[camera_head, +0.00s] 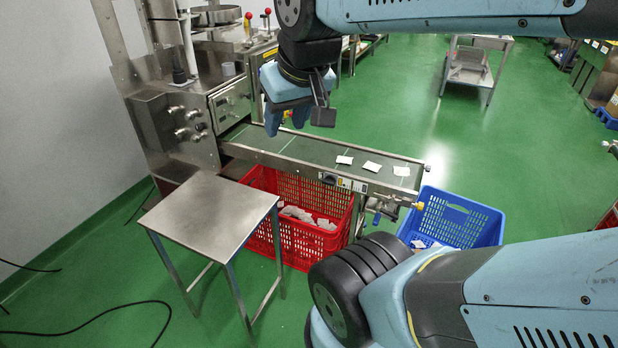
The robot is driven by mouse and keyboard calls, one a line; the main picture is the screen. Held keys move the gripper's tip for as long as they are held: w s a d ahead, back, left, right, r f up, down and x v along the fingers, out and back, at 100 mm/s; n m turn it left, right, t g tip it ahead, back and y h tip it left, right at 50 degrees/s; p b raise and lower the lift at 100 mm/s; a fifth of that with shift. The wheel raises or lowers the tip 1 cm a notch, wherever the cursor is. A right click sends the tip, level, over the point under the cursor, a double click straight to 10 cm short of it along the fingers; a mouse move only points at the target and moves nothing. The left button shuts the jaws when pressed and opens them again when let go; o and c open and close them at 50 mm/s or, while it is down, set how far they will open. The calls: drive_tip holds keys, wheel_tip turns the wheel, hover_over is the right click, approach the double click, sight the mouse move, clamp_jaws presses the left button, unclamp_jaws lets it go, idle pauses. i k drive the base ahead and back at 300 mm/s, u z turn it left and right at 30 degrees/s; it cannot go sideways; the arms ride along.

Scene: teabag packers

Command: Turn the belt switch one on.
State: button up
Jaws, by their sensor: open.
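A steel packing machine (185,125) stands at the left, and a conveyor belt (320,151) runs from it to the right. On the belt's front side rail is a small dark control (328,179) beside a white label plate (351,184). Which control is belt switch one, and its position, is too small to tell. My gripper (286,120) is open and empty, pointing down. In the picture it is over the left part of the belt, above and left of the rail control, and apart from it.
A red crate (265,250) holding white pieces stands under the belt. A blue crate (480,228) is under its right end. A steel table (210,215) stands at the front left. Several white teabags lie on the belt, one a white packet (372,166).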

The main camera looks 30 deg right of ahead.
sight(330, 180)
drive_tip(key=z, duration=0.1)
drive_tip(key=k, duration=0.85)
drive_tip(key=z, duration=0.5)
drive_tip(key=i, duration=1)
drive_tip(key=z, duration=0.1)
